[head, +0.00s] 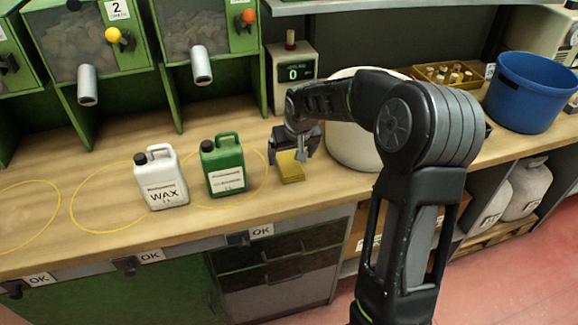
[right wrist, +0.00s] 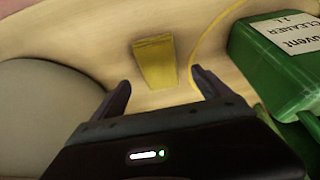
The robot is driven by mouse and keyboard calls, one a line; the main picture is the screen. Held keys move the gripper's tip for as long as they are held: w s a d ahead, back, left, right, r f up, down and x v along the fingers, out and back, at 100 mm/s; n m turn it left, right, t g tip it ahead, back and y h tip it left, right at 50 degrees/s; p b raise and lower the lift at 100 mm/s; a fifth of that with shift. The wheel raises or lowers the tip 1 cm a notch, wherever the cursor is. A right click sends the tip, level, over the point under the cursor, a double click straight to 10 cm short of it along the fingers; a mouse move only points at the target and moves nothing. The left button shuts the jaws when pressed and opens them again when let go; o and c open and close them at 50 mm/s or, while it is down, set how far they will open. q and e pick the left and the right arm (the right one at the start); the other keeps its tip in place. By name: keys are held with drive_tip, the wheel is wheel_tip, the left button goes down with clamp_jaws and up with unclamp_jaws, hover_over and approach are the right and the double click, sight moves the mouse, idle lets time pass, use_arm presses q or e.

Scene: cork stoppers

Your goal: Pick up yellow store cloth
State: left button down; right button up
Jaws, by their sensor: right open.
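The yellow cloth (head: 290,166) is a small folded piece lying on the wooden counter, to the right of the green jug. In the right wrist view the cloth (right wrist: 156,62) lies ahead of the fingertips, between their two lines and apart from them. My right gripper (head: 288,157) is open and empty just above the cloth, and partly covers it in the head view. Its two fingers also show in the right wrist view (right wrist: 160,92). My left gripper is in neither view.
A green jug (head: 223,165) stands close left of the gripper, with a white WAX jug (head: 161,178) beside it. A white round container (head: 352,147) stands close on the right, partly behind my arm. A digital scale (head: 292,74) and blue bucket (head: 526,92) stand behind.

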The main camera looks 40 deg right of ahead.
sight(289, 164)
drive_tip(key=p+x, duration=0.1)
drive_tip(key=x, duration=0.3)
drive_tip(key=shift+w+d+f, duration=0.15)
drive_tip(key=shift+f, duration=0.2)
drive_tip(key=shift+c, duration=0.2)
drive_tip(key=c, duration=1.4)
